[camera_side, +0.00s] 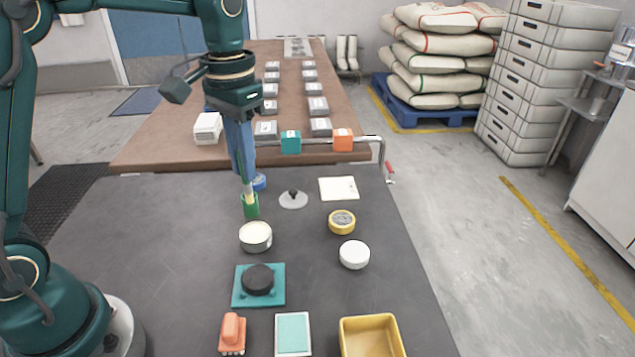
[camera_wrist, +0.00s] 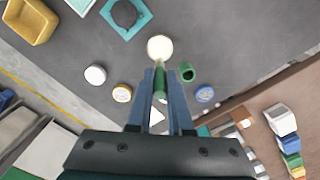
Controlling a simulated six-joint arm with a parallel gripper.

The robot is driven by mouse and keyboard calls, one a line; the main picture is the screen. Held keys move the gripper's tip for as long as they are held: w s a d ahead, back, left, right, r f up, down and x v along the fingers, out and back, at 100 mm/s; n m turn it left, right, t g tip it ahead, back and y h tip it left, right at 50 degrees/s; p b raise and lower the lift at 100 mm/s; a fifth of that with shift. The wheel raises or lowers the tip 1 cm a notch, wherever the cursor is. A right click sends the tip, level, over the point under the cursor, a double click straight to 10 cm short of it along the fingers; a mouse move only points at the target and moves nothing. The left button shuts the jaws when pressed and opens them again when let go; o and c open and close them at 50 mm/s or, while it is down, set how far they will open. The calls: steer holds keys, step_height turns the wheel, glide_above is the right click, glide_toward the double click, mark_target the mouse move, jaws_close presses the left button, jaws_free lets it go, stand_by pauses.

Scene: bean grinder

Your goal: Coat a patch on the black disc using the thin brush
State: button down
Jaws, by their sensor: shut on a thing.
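The black disc (camera_side: 258,279) lies on a teal square base (camera_side: 238,299); it also shows at the top of the wrist view (camera_wrist: 124,13). My gripper (camera_side: 243,176) points down with its blue fingers shut on the thin brush (camera_side: 248,190), which has a green handle and a pale tip. The brush shows between the fingers in the wrist view (camera_wrist: 161,84). In the side view its tip overlaps the green cup (camera_side: 251,211); in the wrist view the cup (camera_wrist: 187,73) is beside it, apart. A round tin with cream contents (camera_side: 256,237) stands between cup and disc.
Nearby are a white round lid (camera_side: 354,255), a yellow-rimmed tin (camera_side: 342,222), a blue round item (camera_side: 259,182) and a grey-white disc with a black knob (camera_side: 293,200).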

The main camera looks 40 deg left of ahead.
steer(key=shift+s+a+r, duration=0.1)
steer(key=shift+a+r, duration=0.05)
steer(key=shift+r, duration=0.25)
steer(key=s+d, duration=0.8)
steer(key=d, duration=0.1)
steer(key=shift+f, duration=3.85)
steer(key=shift+w+a, duration=0.3)
steer(key=shift+w, duration=0.45)
steer(key=shift+w+a, duration=0.35)
steer(key=shift+w, duration=0.45)
steer(key=shift+w+a, duration=0.3)
steer(key=shift+w, duration=0.45)
steer(key=shift+s+d, duration=0.35)
steer(key=shift+s, duration=0.5)
steer(key=shift+s+d, duration=0.35)
steer(key=shift+s, duration=0.5)
steer(key=shift+s+d, duration=0.35)
steer(key=shift+s, duration=0.5)
steer(key=shift+s+a, duration=0.1)
steer(key=shift+a, duration=0.25)
steer(key=shift+w+a, duration=0.35)
steer(key=shift+w, duration=0.5)
steer(key=shift+w+a, duration=0.3)
steer(key=shift+w, duration=0.55)
steer(key=shift+w+a, duration=0.35)
steer(key=shift+w, duration=0.5)
steer(key=shift+s+d, duration=1.05)
steer(key=shift+s, duration=1.5)
step_height(320, 180, up, 8)
